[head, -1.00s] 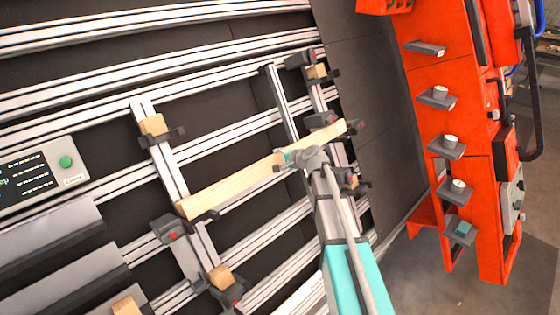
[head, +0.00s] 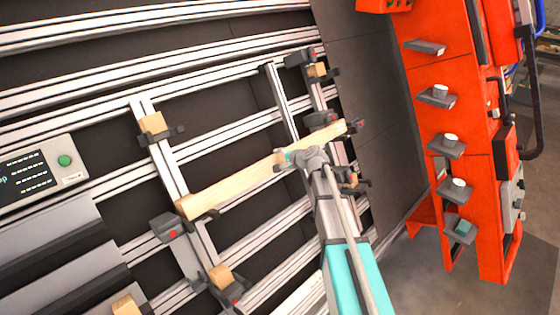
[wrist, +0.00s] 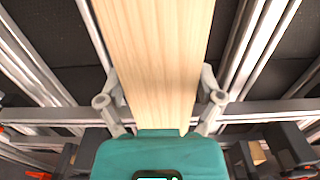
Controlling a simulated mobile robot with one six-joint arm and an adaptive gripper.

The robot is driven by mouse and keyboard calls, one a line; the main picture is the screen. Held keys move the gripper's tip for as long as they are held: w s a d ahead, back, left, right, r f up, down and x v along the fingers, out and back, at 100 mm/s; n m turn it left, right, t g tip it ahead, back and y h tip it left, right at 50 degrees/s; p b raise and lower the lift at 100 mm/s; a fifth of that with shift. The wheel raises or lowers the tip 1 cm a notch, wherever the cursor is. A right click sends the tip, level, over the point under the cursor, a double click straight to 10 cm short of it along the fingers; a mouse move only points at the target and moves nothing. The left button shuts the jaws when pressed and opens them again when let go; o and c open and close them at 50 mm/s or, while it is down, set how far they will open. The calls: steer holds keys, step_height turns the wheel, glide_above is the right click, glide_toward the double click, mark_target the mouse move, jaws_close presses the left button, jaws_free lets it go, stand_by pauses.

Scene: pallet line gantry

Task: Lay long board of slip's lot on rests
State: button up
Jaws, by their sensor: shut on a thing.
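A long pale wooden board (head: 235,180) lies slantwise across the gantry, its left end at a dark rest (head: 168,228) with a red dot and its right end near another dark rest (head: 320,120). I cannot tell whether it touches them. My gripper (head: 290,158) is shut on the board, right of its middle. In the wrist view the board (wrist: 155,60) runs away from the teal palm, and the fingers of my gripper (wrist: 160,100) stand on both sides of it. The board's underside is hidden.
Short wooden blocks sit at other dark holders, one at upper left (head: 152,123) and one at lower left (head: 221,276). A panel with a green button (head: 65,161) is at left. An orange frame with small shelves (head: 465,150) stands at right. Aluminium rails run all around.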

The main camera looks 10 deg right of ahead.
steer(key=o, duration=1.1)
steer(key=shift+c, duration=0.2)
steer(key=shift+r, duration=0.1)
